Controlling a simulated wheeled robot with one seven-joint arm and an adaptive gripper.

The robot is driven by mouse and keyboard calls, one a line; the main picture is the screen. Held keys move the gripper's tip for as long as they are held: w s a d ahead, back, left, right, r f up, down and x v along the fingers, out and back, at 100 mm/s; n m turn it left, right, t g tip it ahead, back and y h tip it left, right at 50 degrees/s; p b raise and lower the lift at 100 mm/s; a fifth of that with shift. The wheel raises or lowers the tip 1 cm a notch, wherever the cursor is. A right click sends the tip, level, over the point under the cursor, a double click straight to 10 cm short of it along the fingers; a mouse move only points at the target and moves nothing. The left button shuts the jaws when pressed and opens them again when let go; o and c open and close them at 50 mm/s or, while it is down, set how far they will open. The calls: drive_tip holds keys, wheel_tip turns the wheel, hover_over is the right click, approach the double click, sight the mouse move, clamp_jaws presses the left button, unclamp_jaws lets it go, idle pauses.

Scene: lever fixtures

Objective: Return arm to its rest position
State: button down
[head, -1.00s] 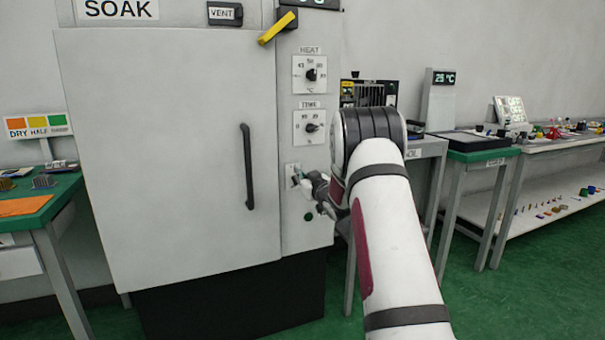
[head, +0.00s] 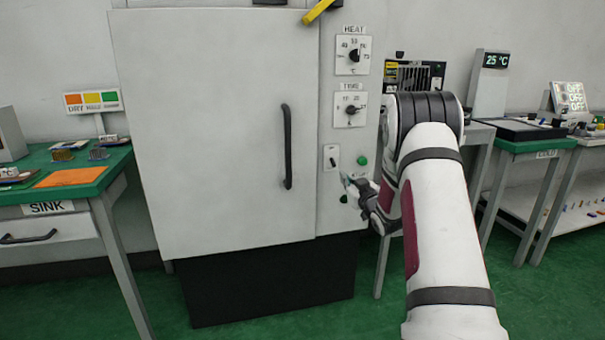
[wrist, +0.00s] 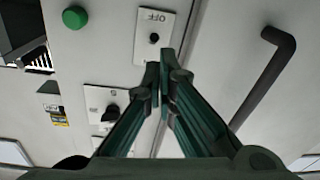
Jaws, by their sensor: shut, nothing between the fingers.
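My gripper (head: 350,186) is in front of the lower control panel of the large white soak cabinet (head: 215,120), at the end of my extended arm. In the wrist view its two green fingers (wrist: 161,80) are shut with nothing between them. The fingertips appear just below a switch plate marked OFF (wrist: 154,35) in that picture; whether they touch the panel cannot be told. The switch plate (head: 331,157) also shows in the head view, just above and left of my gripper. A green button (head: 362,160) is to the right of the plate.
The cabinet's black door handle (head: 287,147) is left of my gripper. The heat dial (head: 353,55) and time dial (head: 350,110) are above. A green sink table (head: 120,160) stands at the left. Benches (head: 520,145) stand at the right. Green floor lies in front.

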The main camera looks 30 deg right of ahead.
drive_tip(key=s+a+r+m+g, duration=0.1)
drive_tip(key=s+a+r+g, duration=0.35)
drive_tip(key=a, duration=0.45)
drive_tip(key=s+a+r+g, duration=0.3)
drive_tip(key=s+a+r, duration=0.3)
drive_tip(key=a, duration=0.2)
drive_tip(key=s+a+f+g+y, duration=0.1)
drive_tip(key=s+a+g, duration=0.2)
drive_tip(key=s+a, duration=0.75)
drive_tip(key=s+a+f+n+g+y, duration=0.15)
drive_tip(key=s+a+g, duration=0.25)
drive_tip(key=s, duration=1.4)
drive_tip(key=s+a+g+y, duration=0.1)
drive_tip(key=s+a+g, duration=0.2)
drive_tip(key=s+a, duration=0.8)
drive_tip(key=s+d+r+t+p, duration=0.1)
drive_tip(key=d+r+t+p, duration=0.1)
drive_tip(key=r+p, duration=1.2)
drive_tip(key=s+d+r+t+p, duration=0.1)
drive_tip(key=s+d+r+p, duration=0.1)
drive_tip(key=r+p, duration=1.3)
drive_tip(key=shift+d+r+t, duration=0.3)
drive_tip(key=shift+r+t, duration=0.05)
drive_tip(key=shift+r, duration=0.45)
drive_tip(key=shift+s, duration=0.1)
